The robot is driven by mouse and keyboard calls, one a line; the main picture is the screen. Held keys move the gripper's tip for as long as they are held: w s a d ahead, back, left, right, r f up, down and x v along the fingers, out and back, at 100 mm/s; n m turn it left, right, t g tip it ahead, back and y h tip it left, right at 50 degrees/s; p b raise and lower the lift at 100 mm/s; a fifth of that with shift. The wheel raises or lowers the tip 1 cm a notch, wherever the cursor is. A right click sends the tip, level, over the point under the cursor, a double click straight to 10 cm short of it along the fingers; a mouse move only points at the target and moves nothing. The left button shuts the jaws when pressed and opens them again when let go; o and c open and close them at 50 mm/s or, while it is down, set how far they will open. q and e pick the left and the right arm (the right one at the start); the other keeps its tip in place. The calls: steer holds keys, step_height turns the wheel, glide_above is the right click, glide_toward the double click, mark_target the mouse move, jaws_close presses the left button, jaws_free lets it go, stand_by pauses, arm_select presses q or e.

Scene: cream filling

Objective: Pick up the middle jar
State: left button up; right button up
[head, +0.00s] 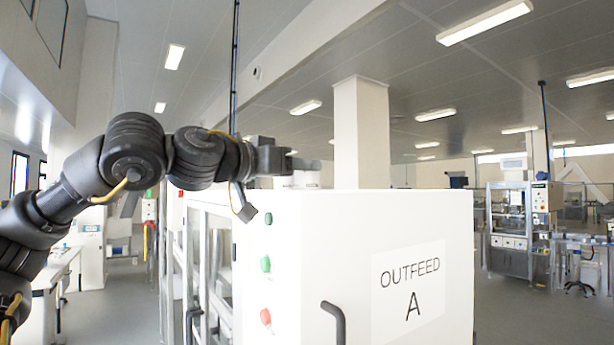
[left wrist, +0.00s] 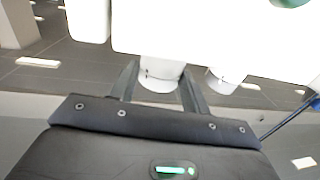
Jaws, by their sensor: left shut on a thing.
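My left gripper (head: 300,163) is at the top of the white cabinet, and its fingers are shut on a white jar (head: 304,179). In the left wrist view the fingers of this gripper (left wrist: 160,84) stand on either side of the held white jar (left wrist: 160,74). A second white jar (left wrist: 222,80) shows to the right of it, apart from the fingers. I cannot tell whether the held jar touches the cabinet top. My right gripper is not in view.
The white cabinet (head: 350,215), with an "OUTFEED A" sign (head: 409,280), stands close in front. It has a dark handle (head: 334,322) and coloured buttons (head: 265,264). Glass-panelled doors (head: 212,255) are on its left. Another machine (head: 518,220) stands far right, with open floor before it.

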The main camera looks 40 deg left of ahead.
arm_select(q)
steer(key=shift+c, duration=0.8)
